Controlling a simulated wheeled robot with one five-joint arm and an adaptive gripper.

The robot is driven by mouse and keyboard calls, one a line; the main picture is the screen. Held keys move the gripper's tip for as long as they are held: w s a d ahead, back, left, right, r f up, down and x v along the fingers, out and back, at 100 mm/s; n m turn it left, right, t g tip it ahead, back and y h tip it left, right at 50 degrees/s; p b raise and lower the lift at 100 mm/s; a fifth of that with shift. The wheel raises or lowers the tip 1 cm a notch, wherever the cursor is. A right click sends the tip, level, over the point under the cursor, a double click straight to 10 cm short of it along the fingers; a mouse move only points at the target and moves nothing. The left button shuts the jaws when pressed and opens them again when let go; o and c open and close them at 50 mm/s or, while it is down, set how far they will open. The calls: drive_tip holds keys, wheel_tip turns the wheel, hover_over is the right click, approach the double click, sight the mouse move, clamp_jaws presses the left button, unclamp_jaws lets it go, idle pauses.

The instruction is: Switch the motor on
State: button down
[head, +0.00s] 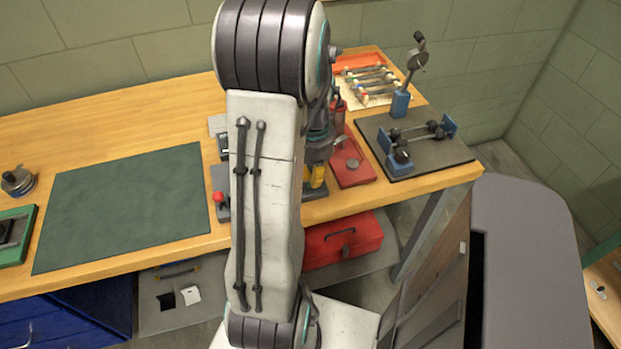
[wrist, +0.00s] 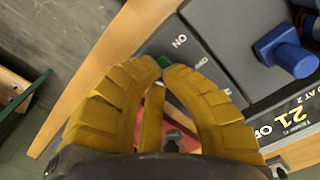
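In the wrist view, the two yellow fingers of my gripper (wrist: 162,68) bow outward and come together at their tips. In the head view, my gripper's yellow fingers (head: 316,177) show low at the bench's front edge, partly hidden by my arm. No part there is clearly recognisable as the motor.
In the wrist view, a blue knob (wrist: 288,52) stands on the panel to the right. In the head view, a red-ball lever (head: 218,197) is left of my arm. A red plate (head: 352,166) and a dark fixture board (head: 440,157) are to the right. The green mat (head: 125,205) is bare.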

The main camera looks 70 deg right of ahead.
drive_tip(key=shift+f+b, duration=0.55)
drive_tip(key=shift+f, duration=0.15)
drive_tip(key=shift+r, duration=0.1)
idle(0.4)
drive_tip(key=shift+r+p, duration=2.85)
drive_tip(key=shift+r, duration=0.65)
